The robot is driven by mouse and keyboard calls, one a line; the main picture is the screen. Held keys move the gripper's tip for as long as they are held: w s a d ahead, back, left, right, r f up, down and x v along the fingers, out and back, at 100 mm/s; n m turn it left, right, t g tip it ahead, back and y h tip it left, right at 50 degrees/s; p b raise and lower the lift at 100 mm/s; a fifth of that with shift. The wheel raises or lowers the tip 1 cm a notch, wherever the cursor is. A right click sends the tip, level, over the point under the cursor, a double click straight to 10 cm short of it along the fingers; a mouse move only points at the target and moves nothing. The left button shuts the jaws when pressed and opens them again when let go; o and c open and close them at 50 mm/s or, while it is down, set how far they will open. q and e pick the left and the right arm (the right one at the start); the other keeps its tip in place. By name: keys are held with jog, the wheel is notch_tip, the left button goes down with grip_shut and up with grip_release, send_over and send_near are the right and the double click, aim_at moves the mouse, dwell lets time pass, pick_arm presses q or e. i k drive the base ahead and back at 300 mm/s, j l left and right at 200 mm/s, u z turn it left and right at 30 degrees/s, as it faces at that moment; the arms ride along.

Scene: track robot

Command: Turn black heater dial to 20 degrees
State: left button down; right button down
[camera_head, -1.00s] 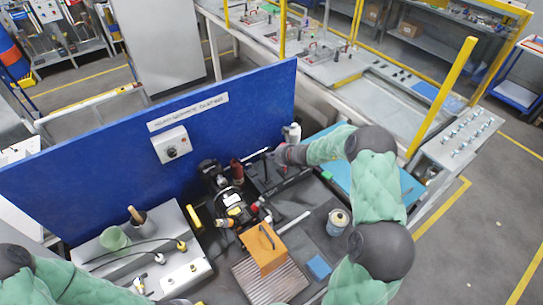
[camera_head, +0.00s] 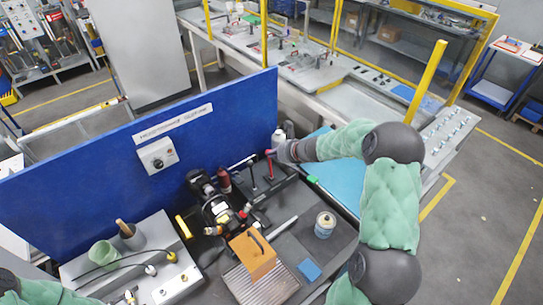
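The heater control is a white box (camera_head: 158,156) on the blue upright panel (camera_head: 225,125). Its black dial (camera_head: 158,163) faces out, but its setting is too small to read.
Below the panel, the bench holds a dark machine (camera_head: 215,205), an orange block (camera_head: 252,255), a can (camera_head: 325,225) and a blue sponge-like block (camera_head: 309,270). A white bottle (camera_head: 278,138) is near my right gripper.

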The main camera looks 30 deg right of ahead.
aim_at(158, 165)
jog(key=k+l, duration=0.2)
jog(key=k, duration=0.3)
jog(key=k+l, duration=0.2)
jog(key=k, duration=0.25)
